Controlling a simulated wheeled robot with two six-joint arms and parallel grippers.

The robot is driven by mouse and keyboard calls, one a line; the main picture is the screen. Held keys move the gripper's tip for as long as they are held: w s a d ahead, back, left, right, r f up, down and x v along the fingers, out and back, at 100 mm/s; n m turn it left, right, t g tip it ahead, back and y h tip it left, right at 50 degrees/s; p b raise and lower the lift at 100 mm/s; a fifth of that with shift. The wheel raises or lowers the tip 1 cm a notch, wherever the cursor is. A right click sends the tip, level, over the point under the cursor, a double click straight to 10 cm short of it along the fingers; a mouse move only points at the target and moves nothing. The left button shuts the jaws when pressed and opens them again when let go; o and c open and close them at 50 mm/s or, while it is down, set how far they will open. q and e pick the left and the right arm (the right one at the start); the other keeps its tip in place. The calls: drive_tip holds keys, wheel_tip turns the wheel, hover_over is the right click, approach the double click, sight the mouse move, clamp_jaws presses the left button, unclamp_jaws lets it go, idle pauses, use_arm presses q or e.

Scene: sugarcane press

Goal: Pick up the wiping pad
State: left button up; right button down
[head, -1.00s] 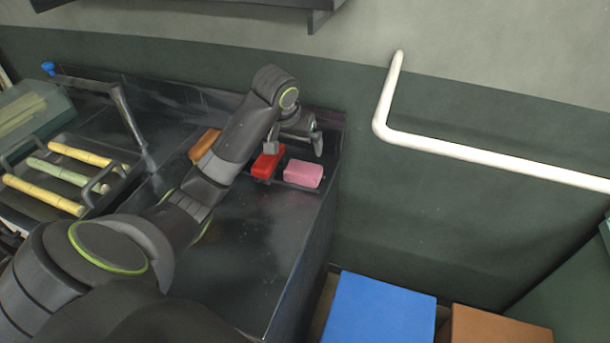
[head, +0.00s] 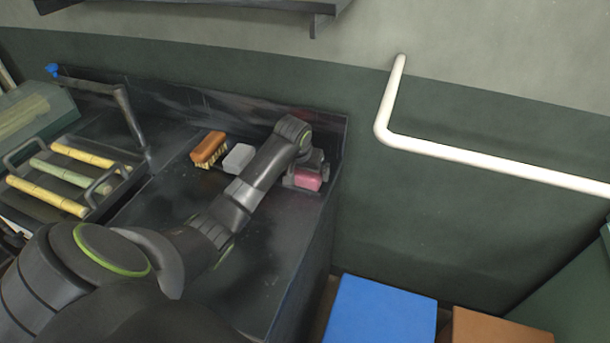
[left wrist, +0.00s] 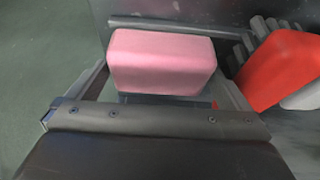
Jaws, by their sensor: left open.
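A pink block-shaped pad (head: 308,181) lies near the right end of the dark counter, partly covered by my left gripper (head: 309,170). In the left wrist view the pink pad (left wrist: 163,62) sits between the two spread fingers of the left gripper (left wrist: 165,88). The gripper is open, and I see a gap beside the pad on the right. My right gripper is not in view.
A brown brush (head: 209,148) and a grey block (head: 238,158) stand in the row to the left. A tray with yellow and green cane pieces (head: 60,175) is farther left. The counter wall (head: 335,137) is close behind. A white pipe (head: 470,158) runs along the wall.

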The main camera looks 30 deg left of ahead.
use_arm(q)
drive_tip(key=shift+w+f, duration=0.15)
drive_tip(key=shift+f, duration=0.25)
drive_tip(key=c, duration=0.8)
drive_tip(key=shift+r, duration=0.1)
wheel_tip(320, 180, up, 10)
drive_tip(key=shift+f, duration=0.1)
drive_tip(key=o, duration=0.4)
drive_tip(key=shift+c, duration=1.1)
